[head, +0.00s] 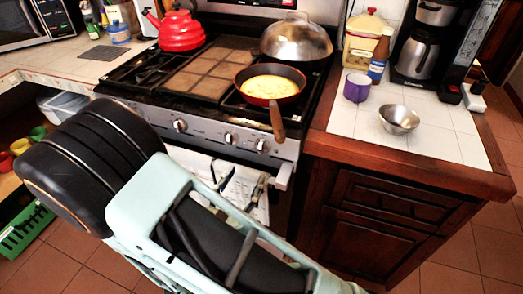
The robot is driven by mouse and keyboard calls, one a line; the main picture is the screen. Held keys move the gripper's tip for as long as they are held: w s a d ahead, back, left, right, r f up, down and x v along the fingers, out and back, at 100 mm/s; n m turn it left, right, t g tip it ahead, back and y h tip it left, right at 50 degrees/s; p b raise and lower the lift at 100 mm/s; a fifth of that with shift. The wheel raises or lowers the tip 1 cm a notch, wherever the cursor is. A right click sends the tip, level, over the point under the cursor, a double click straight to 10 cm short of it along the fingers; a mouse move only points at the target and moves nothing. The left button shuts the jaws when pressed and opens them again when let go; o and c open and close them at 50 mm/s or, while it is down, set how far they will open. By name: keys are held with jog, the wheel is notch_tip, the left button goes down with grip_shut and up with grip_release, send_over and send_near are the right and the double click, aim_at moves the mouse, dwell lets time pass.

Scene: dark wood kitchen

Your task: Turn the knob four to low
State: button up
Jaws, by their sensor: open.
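The stove's front panel carries a left knob (180,125), a middle knob (230,138) and a right knob (262,146). The panel farther left is hidden behind my arm, and no number marks can be read, so I cannot tell which is knob four. The knobs' exact settings are too small to read. My gripper (240,183) shows partly beyond my pale green arm, low in front of the oven door and below the middle and right knobs. Its dark fingers are apart and empty, and it appears clear of the knobs.
A pan with yellow food (270,84) sits at the front right burner, its handle (277,122) jutting over the panel. A red kettle (181,28) and a domed lid (296,40) stand behind. The counter (452,150) borders the right; an oven handle (284,176) protrudes below.

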aim_at(260, 151)
jog(key=x, duration=1)
jog(key=shift+w+d, duration=0.15)
jog(key=shift+w, duration=0.1)
jog(key=c, duration=1.2)
jog(key=shift+o, duration=0.2)
